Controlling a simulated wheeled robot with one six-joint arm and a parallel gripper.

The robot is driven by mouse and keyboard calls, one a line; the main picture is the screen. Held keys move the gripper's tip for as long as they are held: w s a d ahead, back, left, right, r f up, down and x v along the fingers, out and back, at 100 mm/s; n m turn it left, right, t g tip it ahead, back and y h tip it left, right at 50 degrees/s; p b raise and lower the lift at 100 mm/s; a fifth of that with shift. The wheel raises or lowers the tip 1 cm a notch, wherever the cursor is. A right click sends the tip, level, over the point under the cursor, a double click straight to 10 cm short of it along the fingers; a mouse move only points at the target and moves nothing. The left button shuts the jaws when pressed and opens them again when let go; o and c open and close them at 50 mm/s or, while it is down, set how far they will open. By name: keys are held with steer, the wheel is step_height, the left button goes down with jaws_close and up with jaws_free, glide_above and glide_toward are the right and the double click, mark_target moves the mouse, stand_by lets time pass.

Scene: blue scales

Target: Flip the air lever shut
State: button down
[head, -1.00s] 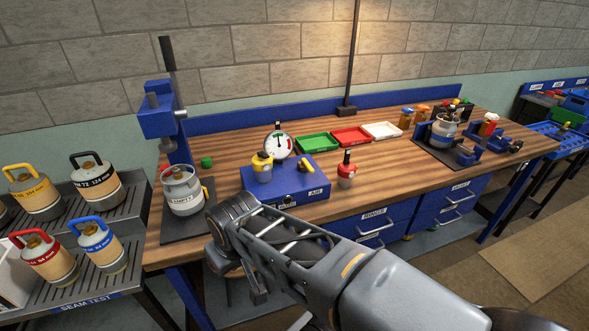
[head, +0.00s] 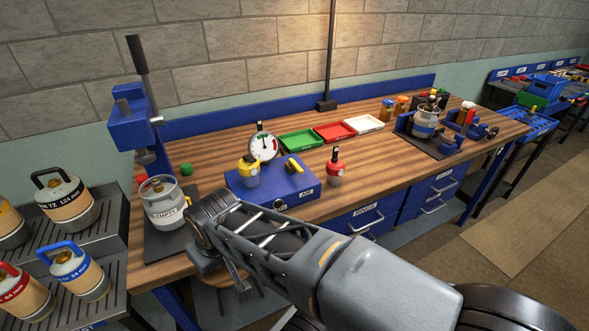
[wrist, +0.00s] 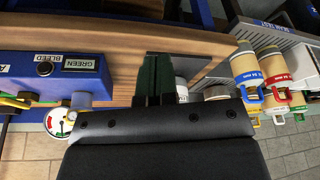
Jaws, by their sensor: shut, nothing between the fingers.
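The yellow air lever (head: 293,166) sits on top of the blue AIR box (head: 300,188) on the bench in the head view. It lies at a slant towards the box's right side. In the wrist view the box (wrist: 85,85) is at the left, with a GREEN BLEED label and yellow parts at the picture's edge; I cannot tell whether the lever is among them. My gripper (wrist: 157,70) is shut and empty, apart from the box. In the head view its fingers are hidden behind my arm.
A round gauge (head: 263,147) and a yellow-topped fitting (head: 249,171) stand on the box. A red-topped part (head: 335,167) is right of it. The EMPTY canister (head: 163,203) stands on the left under a blue press (head: 132,118). Green, red and white trays lie behind.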

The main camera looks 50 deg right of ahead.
mark_target(296, 167)
steer(key=w+d+r+m+h, duration=0.1)
steer(key=w+d+r+h, duration=0.1)
steer(key=d, duration=0.6)
steer(key=w+d+r+m+g+h, duration=0.1)
steer(key=w+d, duration=0.3)
steer(key=d, duration=0.4)
steer(key=w+d+r+m+h, duration=0.3)
steer(key=d+h, duration=0.1)
steer(key=d, duration=0.5)
steer(key=shift+w, duration=0.35)
steer(key=x, duration=1)
steer(key=shift+s+f+p, duration=0.1)
steer(key=shift+f+p, duration=0.1)
steer(key=shift+p, duration=0.2)
steer(key=shift+s+d+r+p, duration=0.15)
steer(key=shift+s+d+p, duration=0.15)
steer(key=shift+d, duration=0.25)
steer(key=shift+s+d+r+p, duration=0.2)
steer(key=shift+d+p, duration=0.1)
steer(key=shift+d, duration=0.25)
steer(key=shift+s+d+f, duration=0.15)
steer(key=shift+s+d, duration=0.1)
steer(key=shift+d, duration=0.5)
steer(key=shift+d+p, duration=0.1)
steer(key=shift+p, duration=0.2)
